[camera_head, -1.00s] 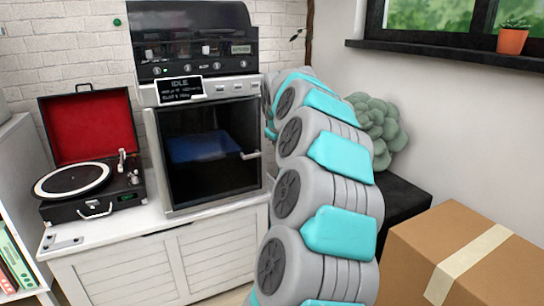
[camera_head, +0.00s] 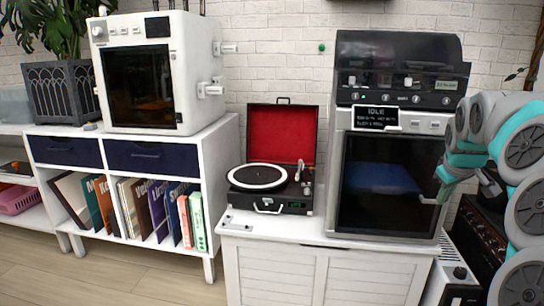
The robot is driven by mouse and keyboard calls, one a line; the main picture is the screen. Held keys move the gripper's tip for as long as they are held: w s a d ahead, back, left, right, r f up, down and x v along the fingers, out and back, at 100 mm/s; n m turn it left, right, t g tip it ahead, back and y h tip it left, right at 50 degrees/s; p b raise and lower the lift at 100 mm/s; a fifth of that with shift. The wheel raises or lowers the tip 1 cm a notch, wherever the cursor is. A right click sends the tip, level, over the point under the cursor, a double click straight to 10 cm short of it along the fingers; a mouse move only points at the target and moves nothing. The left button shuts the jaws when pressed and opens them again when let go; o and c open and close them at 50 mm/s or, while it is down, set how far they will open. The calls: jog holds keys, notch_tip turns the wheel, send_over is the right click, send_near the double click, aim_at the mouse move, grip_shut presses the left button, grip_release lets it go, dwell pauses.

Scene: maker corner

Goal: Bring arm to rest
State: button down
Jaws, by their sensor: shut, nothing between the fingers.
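My arm, grey with teal bands, rises along the right edge of the head view and bends over toward the cabinet-like machine with a dark glass door (camera_head: 385,185). The arm's far links hang in front of that machine's right side, near its pale door handle (camera_head: 428,201). I cannot make out the gripper or its fingers; the arm's own links and the dark background hide that end. I see nothing carried by the arm. The machine's door is shut, and its small display (camera_head: 376,117) reads IDLE.
A record player (camera_head: 268,205) with its red-lined lid open stands on a white chest (camera_head: 290,265). A white 3D-printer-like box (camera_head: 185,60) stands on a shelf unit (camera_head: 215,150) with records. A black amplifier-like box (camera_head: 475,240) is close under the arm. Floor at left is clear.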

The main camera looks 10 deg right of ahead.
jog(key=s+a+f+g+y, duration=0.1)
jog(key=s+a+f, duration=0.2)
jog(key=a, duration=0.6)
jog(key=s+a+f+n+g+y, duration=0.15)
jog(key=s+a, duration=0.25)
jog(key=a, duration=0.5)
jog(key=s+a+f+y, duration=0.1)
jog(key=s+a+f, duration=0.2)
jog(key=a, duration=0.5)
jog(key=s+a+f+g, duration=0.1)
jog(key=s+a+f, duration=0.2)
jog(key=s, duration=0.4)
jog(key=s+a+f+m+g, duration=0.1)
jog(key=s+a+f, duration=0.3)
jog(key=s, duration=0.4)
jog(key=s+a+f+m+g, duration=0.1)
jog(key=s+a+f+g, duration=0.1)
jog(key=s, duration=0.6)
jog(key=shift+a+f, duration=0.8)
jog(key=shift+f, duration=0.15)
